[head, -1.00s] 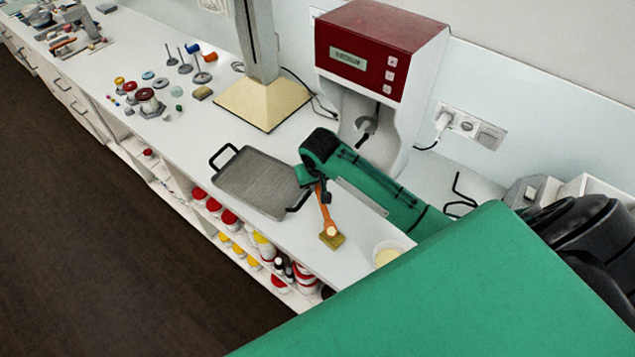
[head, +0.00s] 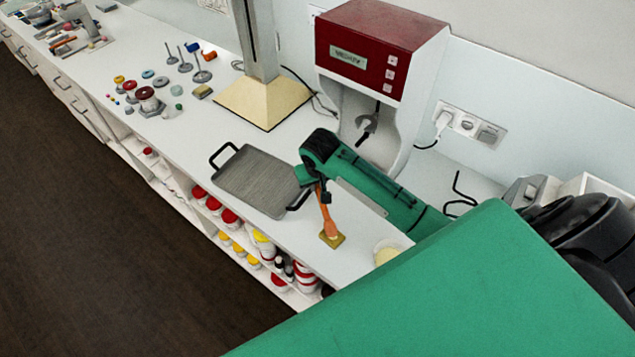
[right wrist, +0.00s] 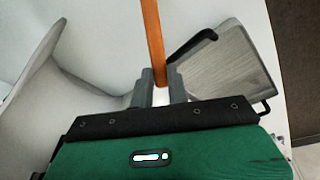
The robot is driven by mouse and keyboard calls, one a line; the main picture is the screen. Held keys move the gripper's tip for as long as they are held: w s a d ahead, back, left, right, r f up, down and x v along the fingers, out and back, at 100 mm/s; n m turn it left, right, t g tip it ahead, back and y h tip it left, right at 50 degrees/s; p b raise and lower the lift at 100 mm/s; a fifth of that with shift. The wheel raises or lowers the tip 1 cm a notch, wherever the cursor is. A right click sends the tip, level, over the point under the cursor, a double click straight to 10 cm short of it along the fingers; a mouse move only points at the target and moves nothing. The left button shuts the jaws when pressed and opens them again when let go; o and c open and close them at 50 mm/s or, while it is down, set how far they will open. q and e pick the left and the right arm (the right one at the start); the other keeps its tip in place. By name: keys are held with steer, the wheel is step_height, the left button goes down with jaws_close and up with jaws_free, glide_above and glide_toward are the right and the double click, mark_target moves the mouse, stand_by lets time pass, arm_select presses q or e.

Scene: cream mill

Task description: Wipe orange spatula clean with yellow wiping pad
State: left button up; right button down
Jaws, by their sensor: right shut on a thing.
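The orange spatula (head: 328,221) is held in my right gripper (head: 323,192), tilted with its lower end down. That end rests on or just above the yellow wiping pad (head: 332,241), which lies near the counter's front edge; I cannot tell whether they touch. In the right wrist view the orange handle (right wrist: 152,35) stands up between the fingers of my right gripper (right wrist: 158,80), which are shut on it. The spatula's far end is out of that view. My left gripper is not in view.
A grey ribbed tray (head: 258,181) with black handles lies left of my right gripper. A bowl with pale contents (head: 388,251) stands right of the pad. A red and white machine (head: 378,80) stands behind. Shelves with several jars lie below the front edge.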

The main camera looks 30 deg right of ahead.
steer(key=shift+w, duration=0.1)
steer(key=shift+w+d, duration=0.1)
steer(key=shift+w, duration=0.6)
steer(key=shift+s, duration=0.15)
steer(key=shift+s, duration=0.65)
steer(key=shift+w, duration=0.1)
steer(key=shift+w, duration=0.65)
steer(key=shift+s, duration=0.1)
steer(key=shift+s, duration=0.65)
